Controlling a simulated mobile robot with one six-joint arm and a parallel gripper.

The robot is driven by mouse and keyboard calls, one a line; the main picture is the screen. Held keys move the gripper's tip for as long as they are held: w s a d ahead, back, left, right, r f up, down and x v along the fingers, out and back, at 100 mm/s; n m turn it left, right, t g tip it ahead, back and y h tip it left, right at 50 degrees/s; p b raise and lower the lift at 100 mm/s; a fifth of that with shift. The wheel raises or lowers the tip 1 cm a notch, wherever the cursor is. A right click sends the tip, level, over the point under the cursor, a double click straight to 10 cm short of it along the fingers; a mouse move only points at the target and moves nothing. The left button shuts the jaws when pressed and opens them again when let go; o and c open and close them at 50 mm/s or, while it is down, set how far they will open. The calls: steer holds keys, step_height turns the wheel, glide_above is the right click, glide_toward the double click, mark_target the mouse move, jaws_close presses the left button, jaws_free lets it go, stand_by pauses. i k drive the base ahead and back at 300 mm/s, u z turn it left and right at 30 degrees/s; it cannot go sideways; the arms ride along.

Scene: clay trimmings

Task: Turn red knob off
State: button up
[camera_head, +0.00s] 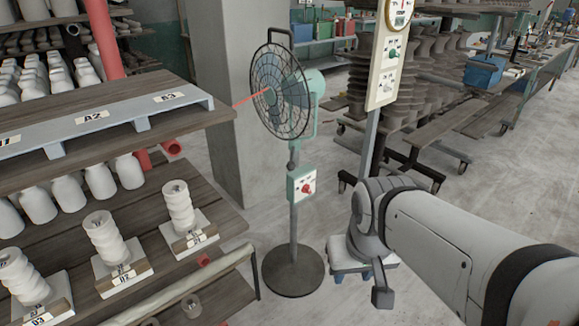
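The red knob (307,188) is on the front of a small white and green control box (292,184). The box is fixed to the pole of a standing green fan (283,92) in the middle of the head view. Any position mark on the knob is too small to read. My gripper (382,296) hangs below my grey wrist, to the right of the fan's base and lower than the knob. It is apart from the knob in the picture. Only a small dark end part shows, so its opening cannot be told.
A second panel with a green knob (394,53) and a white knob (388,88) stands to the right. Wooden shelves with white clay pieces (105,236) fill the left. The fan's round base (293,270) stands on the floor. A grey pillar (222,100) is behind the fan.

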mark_target(306, 189)
steer(key=z, duration=0.15)
steer(key=i, duration=0.9)
steer(key=u, duration=0.05)
